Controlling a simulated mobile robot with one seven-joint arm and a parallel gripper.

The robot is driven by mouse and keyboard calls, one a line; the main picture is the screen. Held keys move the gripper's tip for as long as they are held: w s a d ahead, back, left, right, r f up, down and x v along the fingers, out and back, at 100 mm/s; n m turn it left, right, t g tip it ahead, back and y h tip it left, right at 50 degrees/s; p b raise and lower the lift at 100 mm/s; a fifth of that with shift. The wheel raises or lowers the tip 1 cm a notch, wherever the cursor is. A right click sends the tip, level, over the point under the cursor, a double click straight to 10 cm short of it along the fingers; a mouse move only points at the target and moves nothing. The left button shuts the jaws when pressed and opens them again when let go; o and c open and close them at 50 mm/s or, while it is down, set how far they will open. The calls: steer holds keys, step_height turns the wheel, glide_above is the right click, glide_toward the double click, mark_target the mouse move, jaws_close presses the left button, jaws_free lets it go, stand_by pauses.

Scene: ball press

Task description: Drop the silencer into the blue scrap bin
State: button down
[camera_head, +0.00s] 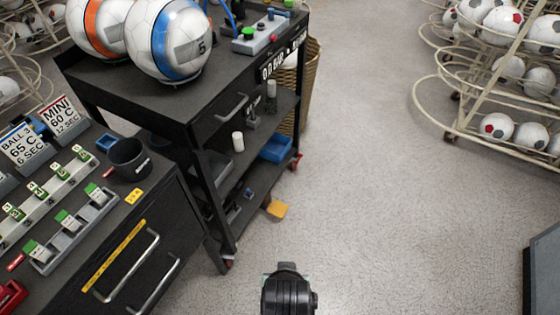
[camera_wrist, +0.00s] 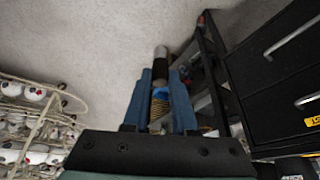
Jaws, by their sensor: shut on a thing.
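In the wrist view, the two blue-grey fingers of my gripper (camera_wrist: 161,77) are closed around a slim cylinder, likely the silencer (camera_wrist: 161,63). Its pale grey tip and dark band stick out past the fingertips; its lower part is partly hidden between the fingers. In the head view, my gripper (camera_head: 287,285) is at the bottom centre over open floor, seen from behind, and its fingers and the held piece are hidden. The blue scrap bin (camera_head: 276,149) appears to be the blue tray on the black cart's shelf, ahead and slightly left of my gripper and apart from it.
The black cart (camera_head: 188,112) carries balls and a button box on top. A grey cylinder (camera_head: 271,89) and a white cylinder (camera_head: 238,141) stand on its shelf. A drawer bench (camera_head: 165,215) is at left, ball racks (camera_head: 470,110) at right.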

steer(key=a+r, duration=0.1)
steer(key=w+a+r+n, duration=0.1)
steer(key=r, duration=0.1)
steer(key=shift+f, duration=0.15)
